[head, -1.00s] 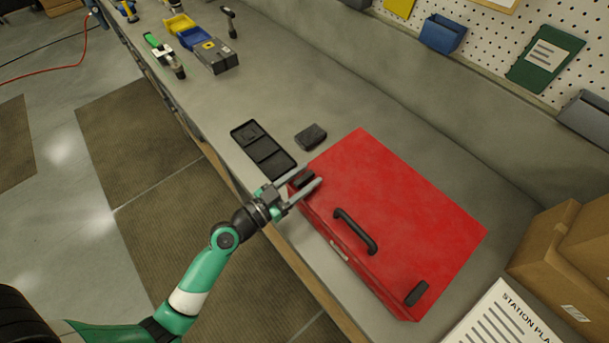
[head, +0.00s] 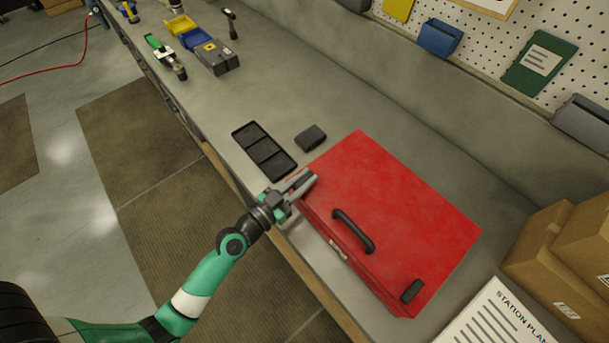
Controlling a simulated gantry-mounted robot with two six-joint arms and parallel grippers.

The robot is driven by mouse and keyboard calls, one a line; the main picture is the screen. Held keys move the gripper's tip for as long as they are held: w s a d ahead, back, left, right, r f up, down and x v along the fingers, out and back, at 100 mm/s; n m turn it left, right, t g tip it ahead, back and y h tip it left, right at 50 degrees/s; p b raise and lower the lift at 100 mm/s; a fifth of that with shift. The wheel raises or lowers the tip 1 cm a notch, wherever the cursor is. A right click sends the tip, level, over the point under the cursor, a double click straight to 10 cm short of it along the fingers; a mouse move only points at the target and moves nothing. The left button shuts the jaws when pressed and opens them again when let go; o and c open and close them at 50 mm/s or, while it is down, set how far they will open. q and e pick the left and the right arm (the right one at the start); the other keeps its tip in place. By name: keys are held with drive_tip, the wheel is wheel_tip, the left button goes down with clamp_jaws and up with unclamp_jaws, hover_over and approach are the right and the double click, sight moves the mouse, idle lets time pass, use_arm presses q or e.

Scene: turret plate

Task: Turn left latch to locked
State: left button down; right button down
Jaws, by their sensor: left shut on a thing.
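A red toolbox (head: 408,205) with a black handle (head: 353,231) on its lid stands on the workbench. The left latch, at the box's near-left corner, is mostly hidden by my left gripper (head: 303,182). That gripper's fingers are closed together on the left latch. A matching black latch (head: 412,290) sits at the lid's lower right corner, untouched. My right gripper is out of view.
A black compartment tray (head: 264,151) and a small dark block (head: 311,137) lie on the bench (head: 270,80) left of the box. Cardboard boxes (head: 560,255) and a printed station sheet (head: 498,318) are at the right.

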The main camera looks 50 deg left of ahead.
use_arm(q)
drive_tip(key=n+y+p, duration=0.1)
drive_tip(key=y+p, duration=0.1)
drive_tip(key=p, duration=0.4)
drive_tip(key=r+n+g+y+p, duration=0.1)
drive_tip(key=n+y+p, duration=0.1)
drive_tip(key=p, duration=0.5)
drive_tip(key=shift+w+d+r+n+y, duration=0.1)
drive_tip(key=shift+n+y, duration=0.05)
drive_tip(key=shift+y, duration=0.25)
drive_tip(key=shift+w+d+n+y, duration=0.1)
drive_tip(key=shift+n+y, duration=0.05)
drive_tip(key=shift+y, duration=0.25)
drive_tip(key=shift+f+n+g+y+p, duration=0.35)
drive_tip(key=shift+n+g+y, duration=0.3)
drive_tip(key=shift+y, duration=0.35)
drive_tip(key=shift+f+n+g+y, duration=0.15)
drive_tip(key=shift+n+g+y, duration=0.2)
drive_tip(key=shift+n+y, duration=0.25)
drive_tip(key=shift+f+n+g+y+b, duration=0.15)
drive_tip(key=shift+n+g+y+b, duration=0.55)
drive_tip(key=shift+n+g+y, duration=0.25)
drive_tip(key=shift+s+a+n+g+y+b, duration=0.1)
drive_tip(key=shift+n+g+y+b, duration=0.85)
drive_tip(key=shift+g+y, duration=0.25)
drive_tip(key=shift+n+g+y+b, duration=0.55)
drive_tip(key=shift+g+b, duration=0.15)
drive_tip(key=shift+g, duration=0.05)
